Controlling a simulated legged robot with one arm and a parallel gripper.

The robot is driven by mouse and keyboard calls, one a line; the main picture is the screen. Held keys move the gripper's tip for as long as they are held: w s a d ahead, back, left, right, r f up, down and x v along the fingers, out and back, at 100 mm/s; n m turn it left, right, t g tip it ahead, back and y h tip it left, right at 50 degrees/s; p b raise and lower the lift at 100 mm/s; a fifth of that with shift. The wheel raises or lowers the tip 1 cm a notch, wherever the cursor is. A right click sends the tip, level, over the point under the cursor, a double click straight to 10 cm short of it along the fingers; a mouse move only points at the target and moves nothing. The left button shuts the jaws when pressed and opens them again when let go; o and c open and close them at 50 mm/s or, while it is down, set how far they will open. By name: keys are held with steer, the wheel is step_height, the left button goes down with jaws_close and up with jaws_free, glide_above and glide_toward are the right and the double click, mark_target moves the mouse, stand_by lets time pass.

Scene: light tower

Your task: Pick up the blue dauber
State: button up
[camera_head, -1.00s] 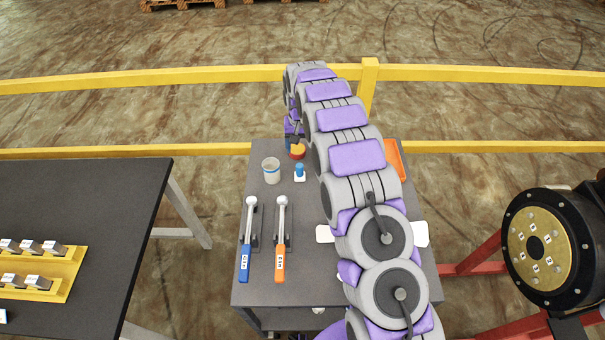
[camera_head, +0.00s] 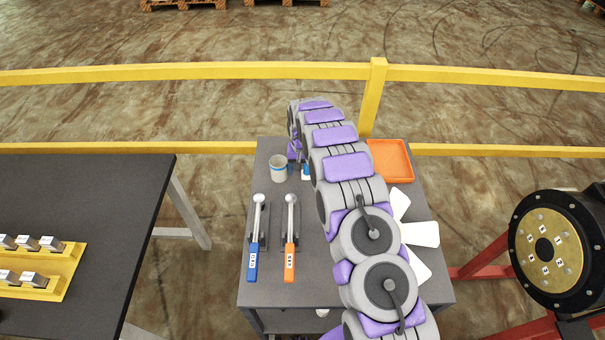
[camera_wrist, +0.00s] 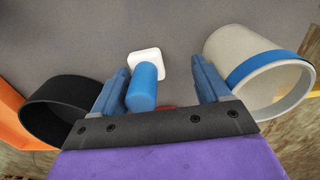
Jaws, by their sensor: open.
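The blue dauber (camera_wrist: 143,88) is a blue cylinder on a white square base (camera_wrist: 148,62). In the wrist view it stands between the two blue fingers of my gripper (camera_wrist: 158,66), closer to the left finger. My gripper is open, with a visible gap to the right finger; whether the left finger touches the dauber I cannot tell. In the head view only a bit of the dauber (camera_head: 306,172) shows beside my arm, which hides the rest.
A pale cup with a blue band (camera_head: 279,168) stands close by; in the wrist view it is right of the fingers. A black round container (camera_wrist: 62,108) is on the left. A blue-handled wrench (camera_head: 254,250), an orange-handled wrench (camera_head: 290,250) and an orange tray (camera_head: 392,162) share the table.

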mark_target(310, 174)
steer(key=shift+s+d+f, duration=0.3)
steer(key=shift+d+f, duration=0.05)
steer(key=shift+f, duration=0.15)
steer(key=shift+w+d+f, duration=0.15)
steer(key=shift+d, duration=0.85)
steer(key=shift+c, duration=0.3)
steer(key=shift+w+d, duration=0.15)
steer(key=shift+d, duration=0.1)
steer(key=shift+c, duration=1.4)
steer(key=shift+a+r, duration=0.25)
steer(key=shift+a, duration=0.05)
steer(key=shift+c, duration=0.9)
steer(key=shift+a+f, duration=0.1)
steer(key=shift+a, duration=0.85)
steer(key=c, duration=0.4)
steer(key=shift+d, duration=0.1)
steer(key=shift+c, duration=0.9)
steer(key=shift+d, duration=0.85)
steer(key=shift+c, duration=0.3)
steer(key=r, duration=0.3)
steer(key=r+p, duration=0.1)
steer(key=r, duration=0.2)
steer(key=a+r, duration=0.1)
steer(key=r, duration=0.2)
steer(key=shift+r+p, duration=0.3)
steer(key=shift+p, duration=0.1)
steer(key=shift+d+r, duration=0.4)
steer(key=shift+a+f, duration=0.1)
